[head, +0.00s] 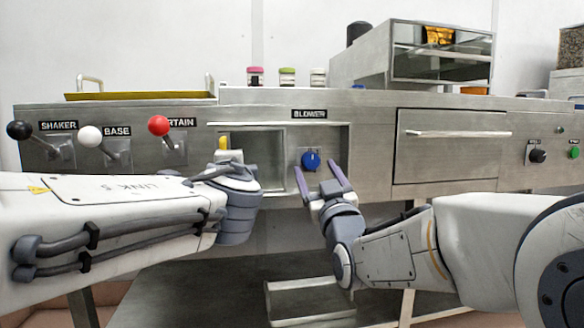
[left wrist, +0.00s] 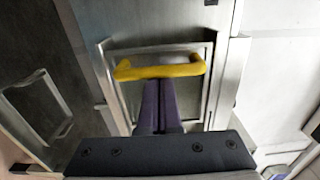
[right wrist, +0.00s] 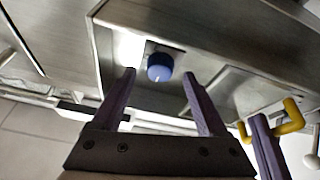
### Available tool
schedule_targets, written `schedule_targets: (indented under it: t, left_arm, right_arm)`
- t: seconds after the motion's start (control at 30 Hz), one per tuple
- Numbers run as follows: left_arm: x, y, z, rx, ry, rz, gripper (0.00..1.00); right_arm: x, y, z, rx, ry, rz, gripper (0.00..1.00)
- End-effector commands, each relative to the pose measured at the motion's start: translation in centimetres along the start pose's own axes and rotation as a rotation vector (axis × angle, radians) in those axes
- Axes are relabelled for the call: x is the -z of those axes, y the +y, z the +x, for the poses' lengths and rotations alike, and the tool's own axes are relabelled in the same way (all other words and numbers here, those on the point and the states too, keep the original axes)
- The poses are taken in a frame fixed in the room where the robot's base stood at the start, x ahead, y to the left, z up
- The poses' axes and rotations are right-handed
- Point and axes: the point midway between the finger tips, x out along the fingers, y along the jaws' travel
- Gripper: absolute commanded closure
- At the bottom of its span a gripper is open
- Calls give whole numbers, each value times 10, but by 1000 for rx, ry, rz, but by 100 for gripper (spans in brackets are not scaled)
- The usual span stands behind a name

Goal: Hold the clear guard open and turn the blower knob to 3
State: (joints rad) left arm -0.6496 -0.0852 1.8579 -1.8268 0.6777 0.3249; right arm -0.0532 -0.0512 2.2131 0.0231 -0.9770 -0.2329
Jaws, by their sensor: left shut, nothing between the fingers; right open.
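The blue blower knob (head: 311,160) sits in the recess under the BLOWER label (head: 309,114), uncovered; its white mark points down. The clear guard (head: 265,158) is a framed panel on the left side of the recess, beside the knob. Its yellow handle (left wrist: 160,70) shows in the left wrist view. My left gripper (left wrist: 160,84) is shut and empty, its fingertips at the handle; I cannot tell whether they touch it. My right gripper (head: 314,168) is open in front of the knob; in the right wrist view the knob (right wrist: 159,67) appears between its fingertips.
Black (head: 19,130), white (head: 90,136) and red (head: 158,125) lever balls stand left of the recess. A drawer with a bar handle (head: 458,133) is to the right. An open metal tray (head: 310,300) is below. Small jars stand on top.

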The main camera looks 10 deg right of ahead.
Motion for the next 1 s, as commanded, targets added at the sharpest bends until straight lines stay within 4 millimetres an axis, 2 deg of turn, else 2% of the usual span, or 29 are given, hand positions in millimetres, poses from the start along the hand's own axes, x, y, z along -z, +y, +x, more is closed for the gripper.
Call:
schedule_targets:
  t: [0.1, 0.2, 0.5, 0.53, 0.67, 0.7, 0.73, 1.0]
  left_arm:
    - [-2, -1, 0, 2, -4, -1, 100]
    - [-2, -1, 0, 2, -4, -1, 100]
    - [-2, -1, 0, 1, -4, -1, 100]
    - [-2, -1, 0, 2, -4, -1, 100]
    - [-2, -1, 0, 2, -4, -1, 100]
    - [-2, -1, 0, 2, -4, -1, 100]
    - [-2, -1, 0, 2, -4, -1, 100]
    - [-2, -1, 0, 2, -4, -1, 100]
  right_arm:
    - [0, 0, 14, 0, 0, 0, 24]
    - [0, 0, 20, 0, 0, 0, 24]
    - [0, 0, 23, 1, -1, 0, 24]
    - [0, 0, 23, 1, -1, 0, 28]
    - [0, 0, 23, 0, -1, 0, 77]
    - [0, 0, 23, 0, -1, 0, 93]
    - [0, 0, 23, 0, -1, 0, 100]
    - [0, 0, 23, -7, -1, 20, 100]
